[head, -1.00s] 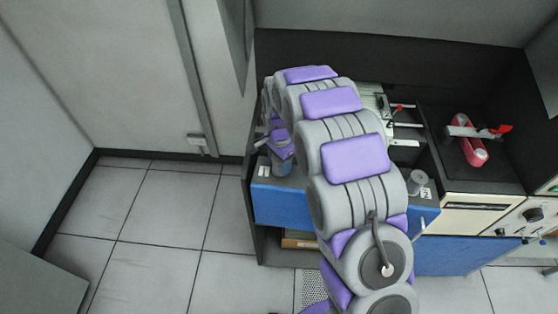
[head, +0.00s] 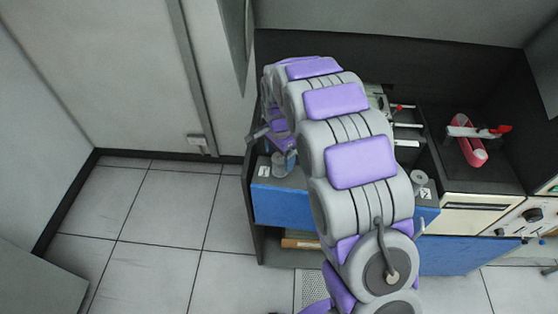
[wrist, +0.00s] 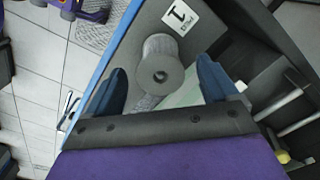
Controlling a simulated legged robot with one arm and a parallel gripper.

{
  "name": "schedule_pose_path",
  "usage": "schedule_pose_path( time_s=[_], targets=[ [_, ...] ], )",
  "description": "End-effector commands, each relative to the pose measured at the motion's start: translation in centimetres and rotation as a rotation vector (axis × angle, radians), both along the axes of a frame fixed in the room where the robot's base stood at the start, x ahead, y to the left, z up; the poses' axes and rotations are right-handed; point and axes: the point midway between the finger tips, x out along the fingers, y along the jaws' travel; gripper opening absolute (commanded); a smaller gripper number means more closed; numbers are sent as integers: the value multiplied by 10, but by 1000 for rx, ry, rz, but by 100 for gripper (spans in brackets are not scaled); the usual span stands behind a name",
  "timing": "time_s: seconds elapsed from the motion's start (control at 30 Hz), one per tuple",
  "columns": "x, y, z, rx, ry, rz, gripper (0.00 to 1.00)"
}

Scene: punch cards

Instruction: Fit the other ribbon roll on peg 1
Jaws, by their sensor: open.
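A grey ribbon roll (wrist: 161,72) stands on the counter beside a white label marked 1 (wrist: 181,17). Its round face with a dark centre shows in the wrist view; whether a peg is inside it I cannot tell. My gripper (wrist: 160,64) is open, one blue finger on each side of the roll, with gaps visible. In the head view this roll (head: 284,162) shows at the counter's left end, below my gripper, which is partly hidden by my arm. Another grey roll (head: 418,180) stands near the label marked 2 (head: 425,193).
The blue-fronted counter (head: 283,204) has a dark back wall behind it. Machine rods (head: 405,125) project to the right of my arm. Further right is a red loop-shaped part (head: 471,147) with a lever. The tiled floor at left is clear.

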Motion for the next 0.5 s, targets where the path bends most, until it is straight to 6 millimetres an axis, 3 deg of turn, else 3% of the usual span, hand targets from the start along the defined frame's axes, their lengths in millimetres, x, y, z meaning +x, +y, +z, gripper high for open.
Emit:
schedule_pose_path(
  time_s=[0.2, 0.5],
  targets=[
    [2, 1, 53, 2, -5, -1, 87],
    [2, 1, 112, 1, -4, -1, 87]
  ],
)
